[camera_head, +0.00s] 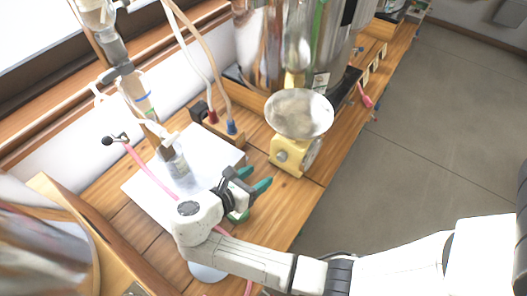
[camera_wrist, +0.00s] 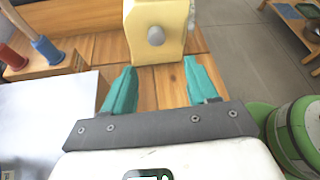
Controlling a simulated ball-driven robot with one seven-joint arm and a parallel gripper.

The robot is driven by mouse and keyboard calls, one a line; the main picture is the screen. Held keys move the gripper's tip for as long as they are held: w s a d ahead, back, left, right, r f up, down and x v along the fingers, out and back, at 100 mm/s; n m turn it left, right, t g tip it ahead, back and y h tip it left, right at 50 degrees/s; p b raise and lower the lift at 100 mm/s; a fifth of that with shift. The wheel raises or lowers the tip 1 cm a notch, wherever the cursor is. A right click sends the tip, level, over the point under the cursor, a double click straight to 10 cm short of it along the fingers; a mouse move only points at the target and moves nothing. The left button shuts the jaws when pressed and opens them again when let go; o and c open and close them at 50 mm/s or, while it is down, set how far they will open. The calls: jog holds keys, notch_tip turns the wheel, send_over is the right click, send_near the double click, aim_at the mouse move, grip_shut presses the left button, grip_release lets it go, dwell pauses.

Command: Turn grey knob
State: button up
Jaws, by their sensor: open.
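The round grey knob (camera_wrist: 156,36) sits on the front face of a yellow scale-like device (camera_wrist: 172,14). In the head view the knob (camera_head: 283,157) shows small on the yellow body (camera_head: 291,151), under a metal bowl (camera_head: 300,113). My gripper (camera_wrist: 158,80) has teal fingers spread apart with nothing between them. In the wrist view they point toward the device, with the knob beyond the gap and bare wood between. In the head view my gripper (camera_head: 255,178) is to the left of and nearer than the device, not visibly touching it.
A wooden block with a blue plug (camera_wrist: 46,50) and a red plug (camera_wrist: 12,57) stands left of the device. A white board (camera_head: 140,186) with a clamp stand and glassware is left of my gripper. A large metal vessel (camera_head: 260,45) stands behind. The bench's right edge is close.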

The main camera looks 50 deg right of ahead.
aim_at(280, 160)
jog(key=x, duration=0.3)
jog(key=p+x, duration=0.1)
jog(key=x, duration=0.6)
jog(key=shift+w+d, duration=0.25)
jog(key=shift+d, duration=0.1)
jog(key=shift+c, duration=0.5)
jog(key=c, duration=0.9)
jog(key=shift+c, duration=0.2)
